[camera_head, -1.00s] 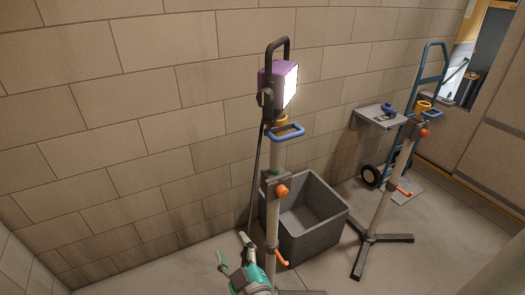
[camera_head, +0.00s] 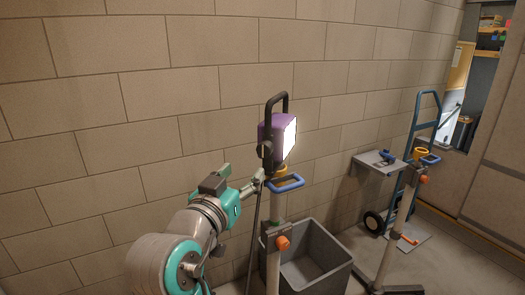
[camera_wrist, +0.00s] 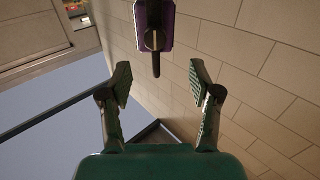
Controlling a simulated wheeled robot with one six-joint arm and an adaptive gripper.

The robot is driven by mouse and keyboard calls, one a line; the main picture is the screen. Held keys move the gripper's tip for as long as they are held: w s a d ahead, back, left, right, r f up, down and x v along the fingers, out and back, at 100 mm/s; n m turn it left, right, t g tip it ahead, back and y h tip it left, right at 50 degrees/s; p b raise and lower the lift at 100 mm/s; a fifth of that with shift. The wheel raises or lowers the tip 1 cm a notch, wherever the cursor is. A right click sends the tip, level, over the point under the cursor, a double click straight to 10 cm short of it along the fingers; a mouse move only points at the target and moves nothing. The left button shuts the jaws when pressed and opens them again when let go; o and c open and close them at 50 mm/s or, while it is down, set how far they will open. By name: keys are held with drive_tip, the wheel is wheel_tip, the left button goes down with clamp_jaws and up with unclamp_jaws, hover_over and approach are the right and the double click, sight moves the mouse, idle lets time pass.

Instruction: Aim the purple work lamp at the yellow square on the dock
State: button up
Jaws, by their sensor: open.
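The purple work lamp (camera_head: 268,131) stands upright on a stand with orange clamp knobs. It has a black carrying handle on top, and its lit white face points right. A blue loop handle (camera_head: 287,184) sits just below it. My gripper (camera_head: 257,181) is left of the stand, a little below the lamp. In the wrist view, my gripper (camera_wrist: 160,78) is open and empty. The lamp (camera_wrist: 166,28), with a black knob and lever, is ahead of the fingers, apart from them. I cannot make out the yellow square or the dock.
A grey bin (camera_head: 318,262) stands behind the lamp stand. To the right are a second stand with a yellow collar (camera_head: 421,152), a small wall shelf (camera_head: 378,163) and a blue hand truck (camera_head: 428,112). The block wall is close behind the lamp.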

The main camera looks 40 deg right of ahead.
sight(263, 150)
drive_tip(key=shift+m+g, duration=0.3)
drive_tip(key=shift+m, duration=0.1)
drive_tip(key=x, duration=0.7)
drive_tip(key=r+x, duration=0.1)
drive_tip(key=x, duration=0.2)
drive_tip(key=shift+d, duration=0.4)
drive_tip(key=c, duration=1.1)
